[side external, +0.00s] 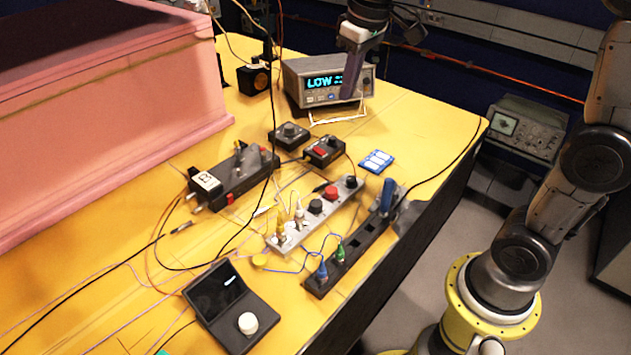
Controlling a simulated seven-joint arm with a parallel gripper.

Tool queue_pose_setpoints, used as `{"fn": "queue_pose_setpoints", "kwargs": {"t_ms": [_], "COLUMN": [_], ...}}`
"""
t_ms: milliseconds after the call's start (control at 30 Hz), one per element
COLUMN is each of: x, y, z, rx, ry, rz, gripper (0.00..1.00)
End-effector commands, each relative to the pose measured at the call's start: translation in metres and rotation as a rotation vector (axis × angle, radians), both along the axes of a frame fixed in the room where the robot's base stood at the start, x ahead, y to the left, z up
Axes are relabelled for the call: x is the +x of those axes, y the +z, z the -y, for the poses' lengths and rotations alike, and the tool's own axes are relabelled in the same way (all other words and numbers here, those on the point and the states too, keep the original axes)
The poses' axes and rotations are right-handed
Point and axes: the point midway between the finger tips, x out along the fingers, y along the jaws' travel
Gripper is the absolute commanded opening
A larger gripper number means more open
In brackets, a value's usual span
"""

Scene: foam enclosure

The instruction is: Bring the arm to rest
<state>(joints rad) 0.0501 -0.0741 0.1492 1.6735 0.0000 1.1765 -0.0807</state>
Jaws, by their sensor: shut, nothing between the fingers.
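My gripper (352,92) hangs at the top centre, pointing down in front of the right part of a bench meter (300,82) with a lit "LOW" display. Its fingers look closed together with nothing held. I cannot tell whether the fingertips touch the meter. My arm rises from its yellow-ringed base at the lower right and leaves the picture at the top right.
The yellow table (420,135) holds a grey socket strip (335,205), a dark strip (350,245) with plugs, small black boxes (288,136), a hinged black device (235,310) and loose cables. A pink foam block (110,130) fills the left. The table's right edge is fairly clear.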

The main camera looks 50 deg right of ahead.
Motion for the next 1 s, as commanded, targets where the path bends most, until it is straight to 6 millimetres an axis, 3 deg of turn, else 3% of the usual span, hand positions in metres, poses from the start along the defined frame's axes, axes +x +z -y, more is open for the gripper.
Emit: {"fn": "queue_pose_setpoints", "kwargs": {"t_ms": [100,233,367,500,733,1000], "x": [-0.049,-0.100,-0.148,-0.187,-0.206,-0.203], "y": [0.018,0.020,0.007,-0.021,-0.058,-0.056], "z": [-0.007,-0.012,-0.016,-0.018,-0.018,-0.018], "rx": [-0.002,0.000,0.005,0.011,0.019,0.021], "ry": [0.007,0.009,0.008,-0.001,-0.019,-0.027], "rz": [0.080,0.158,0.229,0.276,0.262,0.276], "gripper": [0.00,0.00,0.00,0.00,0.00,0.00]}}
